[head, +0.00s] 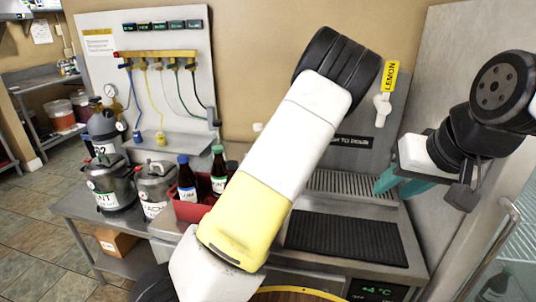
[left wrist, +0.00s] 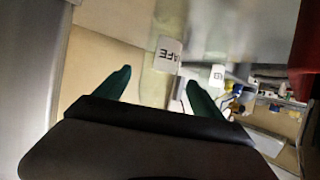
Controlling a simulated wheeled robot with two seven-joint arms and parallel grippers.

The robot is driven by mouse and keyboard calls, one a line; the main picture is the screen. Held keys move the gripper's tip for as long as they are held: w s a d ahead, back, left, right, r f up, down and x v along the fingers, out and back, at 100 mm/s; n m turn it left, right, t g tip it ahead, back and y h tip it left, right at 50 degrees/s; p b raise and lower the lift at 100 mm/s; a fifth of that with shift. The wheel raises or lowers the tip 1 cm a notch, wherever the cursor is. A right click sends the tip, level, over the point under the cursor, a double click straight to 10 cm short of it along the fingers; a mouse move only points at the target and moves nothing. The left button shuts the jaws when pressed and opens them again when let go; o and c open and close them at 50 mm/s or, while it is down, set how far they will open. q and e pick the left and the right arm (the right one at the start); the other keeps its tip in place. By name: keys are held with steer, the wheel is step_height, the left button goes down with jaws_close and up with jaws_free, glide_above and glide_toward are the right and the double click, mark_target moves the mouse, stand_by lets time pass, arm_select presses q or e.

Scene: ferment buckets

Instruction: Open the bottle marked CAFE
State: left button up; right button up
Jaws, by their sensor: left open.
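In the left wrist view, a white label reading "AFE" (left wrist: 168,53) sits on a pale, see-through thing, seemingly the CAFE bottle (left wrist: 157,85). It shows between the two green fingers of my left gripper (left wrist: 157,82), which is open; I cannot tell whether they touch it. In the head view my left arm crosses the middle and its gripper is not visible. A blue-capped bottle (head: 186,183) and a green-capped bottle (head: 218,172) stand upright in a red crate (head: 190,211). My right gripper (head: 388,190) is at the right with its teal fingers apart, empty.
Steel lidded pots (head: 112,190) stand on the left bench. A drip grate (head: 350,185) and black ribbed mat (head: 345,236) lie on the counter at right. A tap under a LEMON sign (head: 390,76) is on the back wall. My left arm hides the counter's middle.

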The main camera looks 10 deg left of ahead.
arm_select(q)
steer(key=shift+x, duration=4)
steer(key=shift+w+d+r, duration=0.1)
steer(key=shift+r, duration=0.05)
steer(key=c, duration=1.7)
